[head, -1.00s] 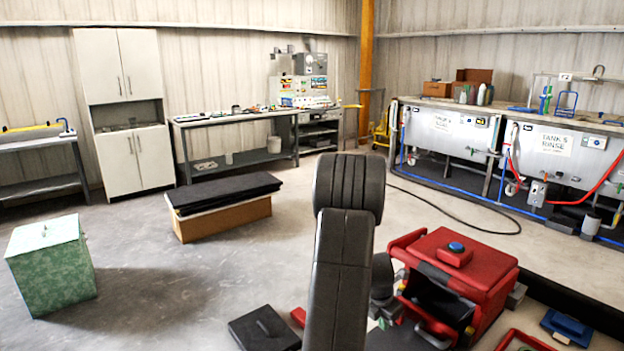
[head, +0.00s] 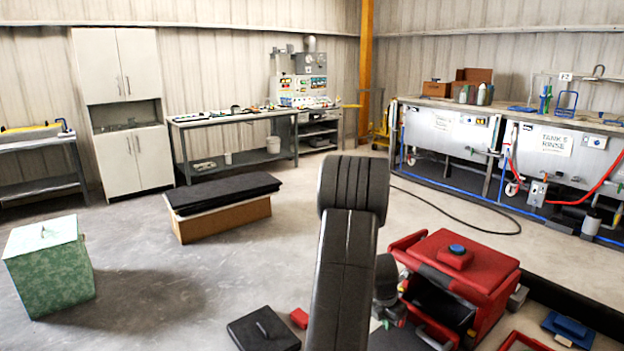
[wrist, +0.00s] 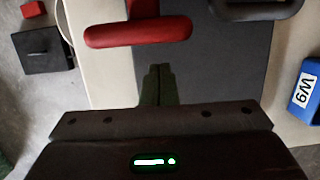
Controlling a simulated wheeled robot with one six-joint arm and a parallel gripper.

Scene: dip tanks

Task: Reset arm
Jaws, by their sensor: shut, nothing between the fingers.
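My arm rises in the lower middle of the head view, and my gripper cannot be made out there. In the wrist view my gripper (wrist: 158,84) shows as two dark fingers side by side, shut with nothing between them. Just beyond the fingertips is a red bar-shaped handle (wrist: 138,32) over a dark grey and pale surface. Whether the fingertips touch anything below is not clear.
A red case (head: 487,270) with a blue knob lies close right of my arm. A dark box (head: 262,330) is at lower front. A green box (head: 48,268) stands left. Tanks (head: 548,150) line the right. Open floor lies left of my arm.

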